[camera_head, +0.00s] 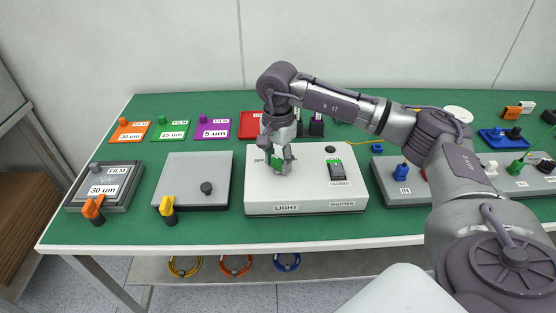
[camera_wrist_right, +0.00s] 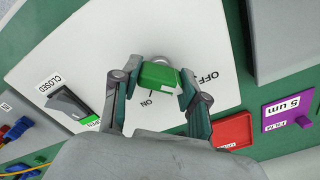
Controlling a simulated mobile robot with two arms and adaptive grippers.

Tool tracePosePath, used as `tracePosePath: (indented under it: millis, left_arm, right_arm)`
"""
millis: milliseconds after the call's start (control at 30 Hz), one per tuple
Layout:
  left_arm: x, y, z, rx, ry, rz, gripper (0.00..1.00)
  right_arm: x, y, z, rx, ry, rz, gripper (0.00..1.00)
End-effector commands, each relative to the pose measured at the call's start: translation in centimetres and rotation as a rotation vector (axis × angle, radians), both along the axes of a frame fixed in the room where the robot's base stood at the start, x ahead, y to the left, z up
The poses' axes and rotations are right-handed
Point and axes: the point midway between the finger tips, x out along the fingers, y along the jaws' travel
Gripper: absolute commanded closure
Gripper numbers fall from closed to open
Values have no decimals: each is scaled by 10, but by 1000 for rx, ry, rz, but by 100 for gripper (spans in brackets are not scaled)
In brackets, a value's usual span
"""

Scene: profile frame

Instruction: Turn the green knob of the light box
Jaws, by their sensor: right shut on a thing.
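The white light box (camera_head: 315,193) stands on the green table, with a LIGHT label on its front. Its green knob (camera_head: 277,161) is on the left part of the top. My right gripper (camera_head: 281,163) reaches down from above and is shut on the green knob. In the right wrist view the knob (camera_wrist_right: 157,76) sits between the two fingers of the gripper (camera_wrist_right: 155,82), with ON and OFF marks on the box top (camera_wrist_right: 190,35) beside it. My left gripper is not in view.
The shutter switch (camera_head: 336,171), marked CLOSED, is on the box's right. Film plates, such as a purple one (camera_head: 214,128), lie behind. A box with a blue connector (camera_head: 401,171) is at right.

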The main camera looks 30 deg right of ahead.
Motion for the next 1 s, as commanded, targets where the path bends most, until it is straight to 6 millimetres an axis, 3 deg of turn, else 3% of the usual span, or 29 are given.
tracePosePath:
  millis: [200,233,367,767,1000]
  left_arm:
    - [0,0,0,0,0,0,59]
    - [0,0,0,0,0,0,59]
    - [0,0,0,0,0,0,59]
    - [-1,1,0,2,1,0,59]
    - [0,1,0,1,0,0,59]
  right_arm:
    - [1,0,2,0,-5,1,91]
    - [1,0,2,-1,-5,1,55]
    - [1,0,1,0,-4,1,33]
    - [1,0,6,0,-4,0,31]
    - [2,0,48,0,-8,1,31]
